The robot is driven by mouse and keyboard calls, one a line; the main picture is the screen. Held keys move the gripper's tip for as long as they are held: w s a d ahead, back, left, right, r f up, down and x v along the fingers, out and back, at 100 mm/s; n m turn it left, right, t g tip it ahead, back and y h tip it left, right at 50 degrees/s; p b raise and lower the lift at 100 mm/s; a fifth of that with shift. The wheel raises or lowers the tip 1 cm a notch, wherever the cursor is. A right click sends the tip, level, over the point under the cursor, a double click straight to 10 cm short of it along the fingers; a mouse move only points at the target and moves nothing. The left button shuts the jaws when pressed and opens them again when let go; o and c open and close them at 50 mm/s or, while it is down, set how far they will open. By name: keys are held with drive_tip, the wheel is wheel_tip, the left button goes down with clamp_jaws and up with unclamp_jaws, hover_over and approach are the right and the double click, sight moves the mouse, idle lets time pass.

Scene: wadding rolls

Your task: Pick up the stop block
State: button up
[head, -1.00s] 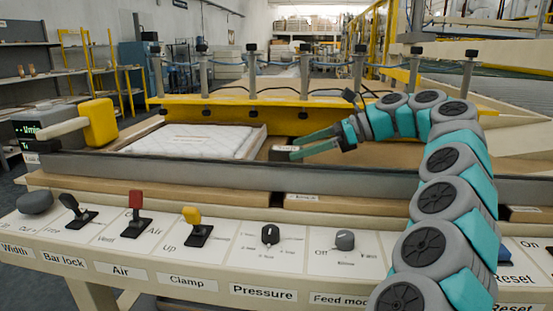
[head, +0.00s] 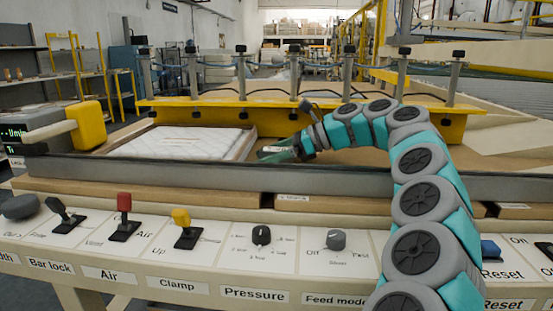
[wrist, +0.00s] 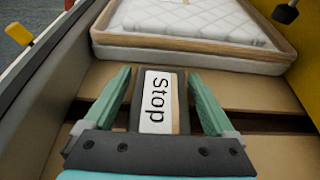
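The stop block (wrist: 158,105) is a dark block with a white label reading "Stop" in the wrist view.
The white quilted pad (head: 175,143) lies in a shallow wooden tray left of my gripper. A grey rail (head: 150,169) runs in front. A yellow beam with posts (head: 230,113) stands behind. The control panel (head: 210,245) with levers and knobs is nearest.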

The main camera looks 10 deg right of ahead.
clamp_jaws()
idle(0.5)
